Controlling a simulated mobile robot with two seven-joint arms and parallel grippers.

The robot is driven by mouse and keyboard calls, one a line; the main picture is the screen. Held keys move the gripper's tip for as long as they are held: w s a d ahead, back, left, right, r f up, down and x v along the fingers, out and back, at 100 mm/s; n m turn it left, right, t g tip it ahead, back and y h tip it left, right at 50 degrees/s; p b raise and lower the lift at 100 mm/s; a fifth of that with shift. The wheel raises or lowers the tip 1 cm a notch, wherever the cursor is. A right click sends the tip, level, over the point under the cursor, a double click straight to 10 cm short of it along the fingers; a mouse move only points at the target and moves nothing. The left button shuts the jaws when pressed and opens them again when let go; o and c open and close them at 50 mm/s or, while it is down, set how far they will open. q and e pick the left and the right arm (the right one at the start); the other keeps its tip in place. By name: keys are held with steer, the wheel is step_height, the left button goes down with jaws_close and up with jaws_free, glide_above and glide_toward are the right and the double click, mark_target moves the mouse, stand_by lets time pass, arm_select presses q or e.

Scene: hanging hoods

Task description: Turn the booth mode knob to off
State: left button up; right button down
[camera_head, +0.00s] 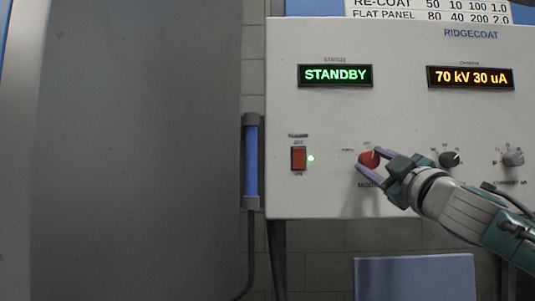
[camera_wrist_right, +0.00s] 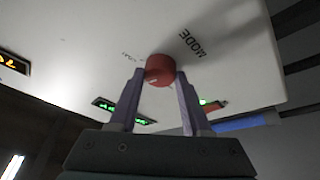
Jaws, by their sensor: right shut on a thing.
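The red mode knob (camera_head: 369,159) sits on the pale control panel (camera_head: 320,120), with the label MODE partly visible below it and small markings above and to its left. My right gripper (camera_head: 368,160) reaches in from the right and has its two fingers on either side of the knob, shut on it. In the right wrist view the red knob (camera_wrist_right: 160,70) sits between the two purple-grey fingertips (camera_wrist_right: 160,78), with a small pale mark on its face. The green status display (camera_head: 335,75) reads STANDBY. My left gripper is not in view.
An amber display (camera_head: 470,77) reads 70 kV 30 uA. A blue handle (camera_head: 251,160) stands left of the panel.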

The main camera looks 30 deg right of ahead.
steer(key=n+y+p, duration=0.1)
steer(key=n+p, duration=0.1)
steer(key=n, duration=0.1)
steer(key=shift+d+r+y, duration=0.1)
steer(key=shift+r+y, duration=0.05)
steer(key=shift+y, duration=0.15)
steer(key=shift+n, duration=0.4)
steer(key=shift+c, duration=1.8)
jaws_free()
